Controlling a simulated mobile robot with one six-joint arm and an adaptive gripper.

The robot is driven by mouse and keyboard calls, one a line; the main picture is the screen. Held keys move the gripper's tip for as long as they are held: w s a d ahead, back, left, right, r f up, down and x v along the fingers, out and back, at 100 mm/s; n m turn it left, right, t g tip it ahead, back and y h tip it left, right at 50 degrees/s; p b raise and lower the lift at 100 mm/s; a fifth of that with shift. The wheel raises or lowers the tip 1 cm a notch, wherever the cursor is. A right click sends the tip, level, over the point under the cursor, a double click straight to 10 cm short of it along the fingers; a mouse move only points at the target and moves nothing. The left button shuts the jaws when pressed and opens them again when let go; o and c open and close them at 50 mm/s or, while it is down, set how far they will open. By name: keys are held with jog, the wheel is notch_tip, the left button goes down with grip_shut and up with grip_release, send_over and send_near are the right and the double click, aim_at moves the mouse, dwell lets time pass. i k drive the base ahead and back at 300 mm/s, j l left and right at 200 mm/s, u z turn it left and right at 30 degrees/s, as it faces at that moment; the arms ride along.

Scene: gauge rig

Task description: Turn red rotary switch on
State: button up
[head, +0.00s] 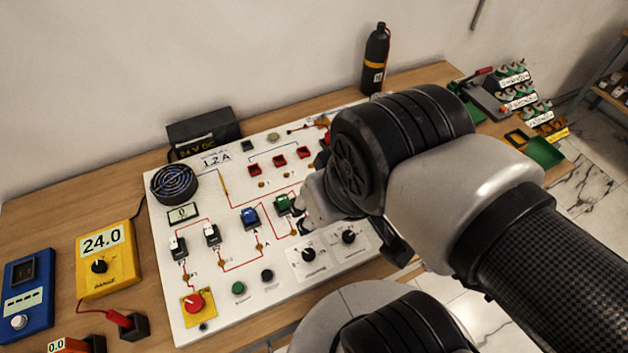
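A red round knob (195,303) sits on a yellow square plate at the lower left corner of the white panel (162,265). It is the only red knob I can make out, and its on or off position cannot be read. My arm reaches in from the right over the panel's right part. My gripper (308,220) is mostly hidden behind my wrist, near the green switch, well to the right and above the red knob in the picture. Its fingers are too covered to tell open from shut, and nothing is visibly held.
Several switches stand up from the panel, including a blue one (250,217), a green one (283,204) and white-based ones (212,235). Two black knobs (308,254) are below my wrist. A yellow meter (106,262) stands left of the panel. A black bottle (376,60) stands behind.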

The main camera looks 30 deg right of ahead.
aim_at(194, 304)
jog(key=u, duration=1.45)
jog(key=j+z, duration=0.2)
